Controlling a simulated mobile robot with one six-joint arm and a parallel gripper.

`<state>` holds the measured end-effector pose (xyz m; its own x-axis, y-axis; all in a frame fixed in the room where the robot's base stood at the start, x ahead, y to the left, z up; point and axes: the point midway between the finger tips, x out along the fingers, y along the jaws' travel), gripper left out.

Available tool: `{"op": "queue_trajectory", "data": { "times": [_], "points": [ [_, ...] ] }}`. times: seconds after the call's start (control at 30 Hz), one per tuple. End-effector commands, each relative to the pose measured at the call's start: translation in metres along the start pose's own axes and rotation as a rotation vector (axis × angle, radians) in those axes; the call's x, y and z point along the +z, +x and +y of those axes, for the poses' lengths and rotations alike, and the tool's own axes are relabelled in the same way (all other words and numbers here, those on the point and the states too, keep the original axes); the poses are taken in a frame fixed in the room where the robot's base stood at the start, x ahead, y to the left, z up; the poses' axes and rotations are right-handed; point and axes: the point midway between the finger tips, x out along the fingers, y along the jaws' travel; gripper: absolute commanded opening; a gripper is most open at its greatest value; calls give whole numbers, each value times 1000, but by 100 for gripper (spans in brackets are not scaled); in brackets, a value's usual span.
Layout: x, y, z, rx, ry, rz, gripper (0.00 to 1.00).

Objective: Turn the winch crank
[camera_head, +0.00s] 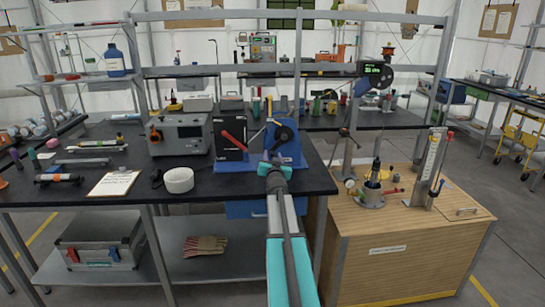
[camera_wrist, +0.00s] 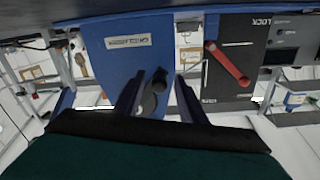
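The winch appears to be the blue unit (camera_head: 290,153) at the front edge of the dark bench, with a dark round crank part (camera_head: 284,134) on its face. In the wrist view, which is upside down, the blue face (camera_wrist: 105,65) carries a pale label, and the dark curved crank part (camera_wrist: 153,94) shows between my fingers. My gripper (camera_head: 275,168) is in front of the winch's lower part. In the wrist view my gripper (camera_wrist: 159,82) is open, its fingers apart on either side of the crank part. I cannot tell whether either finger touches it.
A black box (camera_head: 231,133) with a red lever (camera_wrist: 228,64) and a "LOCK" label stands left of the winch. A white roll (camera_head: 179,180) and a clipboard (camera_head: 113,184) lie farther left. A wooden cabinet (camera_head: 405,250) with instruments stands to the right.

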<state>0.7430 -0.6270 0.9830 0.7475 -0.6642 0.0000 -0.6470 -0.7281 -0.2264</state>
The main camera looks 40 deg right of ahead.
Motion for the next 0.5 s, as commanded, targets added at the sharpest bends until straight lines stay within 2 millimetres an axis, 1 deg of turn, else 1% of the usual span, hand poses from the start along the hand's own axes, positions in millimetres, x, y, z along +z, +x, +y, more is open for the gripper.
{"op": "queue_trajectory", "data": {
  "times": [0.03,0.2,0.5],
  "points": [
    [0,5,0,0,0,0,37],
    [0,10,0,1,0,0,37],
    [0,11,1,1,0,0,37]
  ]
}}
